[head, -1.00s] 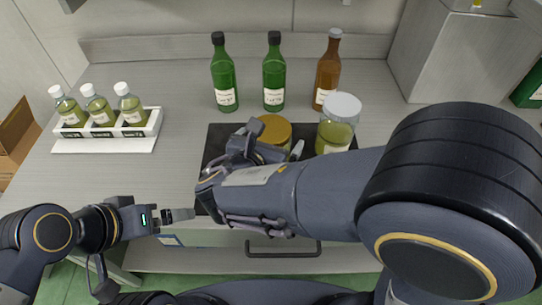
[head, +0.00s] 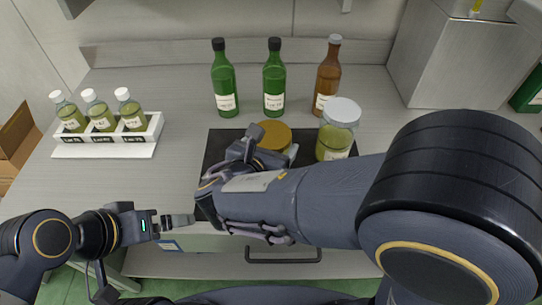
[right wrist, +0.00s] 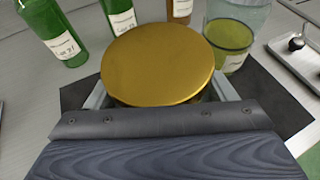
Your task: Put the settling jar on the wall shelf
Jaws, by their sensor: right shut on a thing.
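A jar with a round gold lid (head: 273,136) stands on a dark mat (head: 218,150) on the bench. In the right wrist view the gold lid (right wrist: 160,65) fills the middle. My right gripper (head: 270,150) is shut on this jar, with one finger on each side below the lid. The jar's body is mostly hidden. Beside it stands a white-lidded jar (head: 333,143) of yellow-green liquid. I cannot tell from labels which jar is the settling jar. My left gripper (head: 178,220) is empty near the bench's front edge; its finger gap is unclear. No shelf board is clearly in view.
Two green bottles (head: 224,80) and a brown bottle (head: 327,78) stand behind the mat. A white rack (head: 105,143) with three small bottles is at left. A metal box (head: 452,60) is at back right. Bracket-like parts (head: 72,7) show at the top edge.

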